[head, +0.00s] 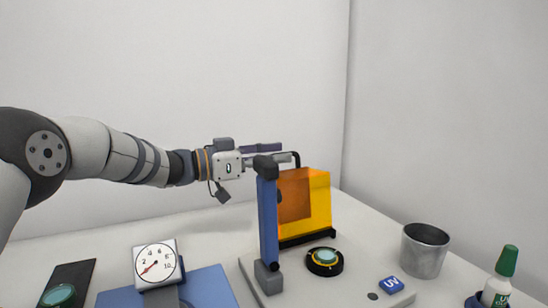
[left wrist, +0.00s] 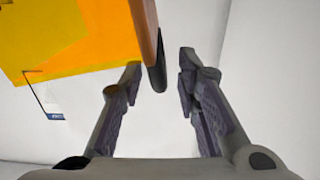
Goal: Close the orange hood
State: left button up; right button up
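The orange hood (head: 318,205) stands raised at the back of the light base plate (head: 342,288), behind the blue post. The round black holder with a teal disc (head: 324,261) in front of it is uncovered. A black handle (head: 296,158) shows at the hood's top. My left gripper (head: 284,152) is at that top edge, partly hidden by the blue post's black head. In the left wrist view its fingers (left wrist: 161,66) are apart, with a dark rounded bar (left wrist: 157,75) between the tips; contact cannot be told. The hood (left wrist: 75,35) fills the upper left there. My right gripper is not in view.
The blue post (head: 268,225) stands in front of the hood. A dial gauge (head: 156,262) and a blue plate (head: 212,285) are at lower left. A metal cup (head: 424,250), a blue UV button (head: 391,285) and a green-capped bottle (head: 500,280) are at right.

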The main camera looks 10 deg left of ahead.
aim_at(293, 178)
pick_arm(q)
grip_shut()
jog(key=shift+r, duration=0.1)
jog(key=s+d+r+m+p, duration=0.1)
jog(key=s+r, duration=0.1)
jog(key=s+d+r+m+p, duration=0.1)
jog(key=s+r+m+p, duration=0.1)
jog(key=shift+d, duration=0.15)
jog(key=shift+s+d+r+m+p, duration=0.2)
jog(key=shift+s+d+m+p, duration=0.35)
jog(key=shift+s+m+p, duration=0.15)
jog(key=shift+s+d+f, duration=0.65)
jog(key=shift+s+d, duration=0.05)
jog(key=shift+s, duration=0.1)
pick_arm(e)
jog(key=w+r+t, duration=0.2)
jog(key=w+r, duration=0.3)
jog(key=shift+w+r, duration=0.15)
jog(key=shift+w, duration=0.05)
pick_arm(q)
grip_release()
jog(key=shift+f, duration=0.1)
